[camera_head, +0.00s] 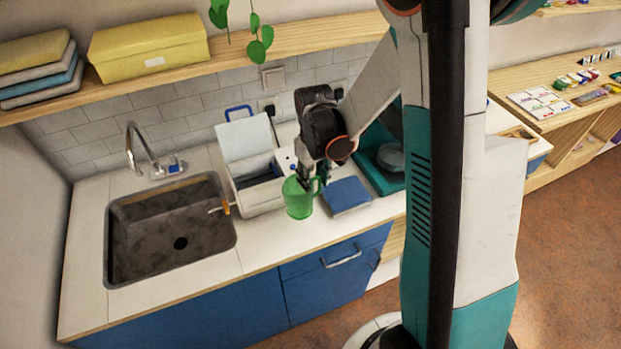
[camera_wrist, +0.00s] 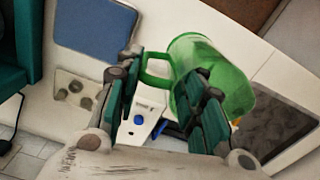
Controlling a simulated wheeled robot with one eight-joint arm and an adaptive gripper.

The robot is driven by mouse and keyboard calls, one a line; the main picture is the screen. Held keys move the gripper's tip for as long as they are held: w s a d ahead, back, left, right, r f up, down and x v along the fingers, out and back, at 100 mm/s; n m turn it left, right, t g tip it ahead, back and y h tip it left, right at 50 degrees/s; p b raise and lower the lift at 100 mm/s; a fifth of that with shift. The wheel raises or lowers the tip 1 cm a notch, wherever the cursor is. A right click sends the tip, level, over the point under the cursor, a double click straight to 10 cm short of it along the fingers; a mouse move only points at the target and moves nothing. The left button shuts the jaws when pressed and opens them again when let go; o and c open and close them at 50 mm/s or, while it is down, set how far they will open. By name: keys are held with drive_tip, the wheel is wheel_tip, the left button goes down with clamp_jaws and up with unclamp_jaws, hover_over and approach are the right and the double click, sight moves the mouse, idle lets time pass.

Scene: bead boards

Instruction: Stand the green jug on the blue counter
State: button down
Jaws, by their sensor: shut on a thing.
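The green jug (camera_head: 298,198) is see-through, with a handle on its right in the head view. It looks about upright over the front part of the counter. My gripper (camera_head: 311,180) comes down from above and is shut on the jug at its handle side. In the wrist view the jug (camera_wrist: 222,72) and its handle show at and between the fingers of my gripper (camera_wrist: 163,76). The blue counter (camera_head: 262,245) has a pale top and blue fronts. I cannot tell whether the jug's base touches the top.
A blue flat thing (camera_head: 346,194) lies just right of the jug. A white box-like appliance (camera_head: 262,205) with a raised lid stands behind and left. The sink (camera_head: 172,230) is farther left. A teal tray (camera_head: 372,165) is at the back right. Bare counter lies in front of the jug.

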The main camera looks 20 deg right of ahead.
drive_tip(key=shift+f+b, duration=2.05)
drive_tip(key=shift+f, duration=1.05)
wheel_tip(320, 180, down, 3)
drive_tip(key=b, duration=0.3)
drive_tip(key=shift+f+b, duration=0.3)
drive_tip(key=shift+b, duration=0.15)
drive_tip(key=c, duration=1)
unclamp_jaws()
drive_tip(key=o, duration=0.5)
drive_tip(key=shift+r, duration=0.15)
drive_tip(key=shift+o, duration=0.6)
drive_tip(key=shift+r+p, duration=2.7)
drive_tip(key=shift+r, duration=1.7)
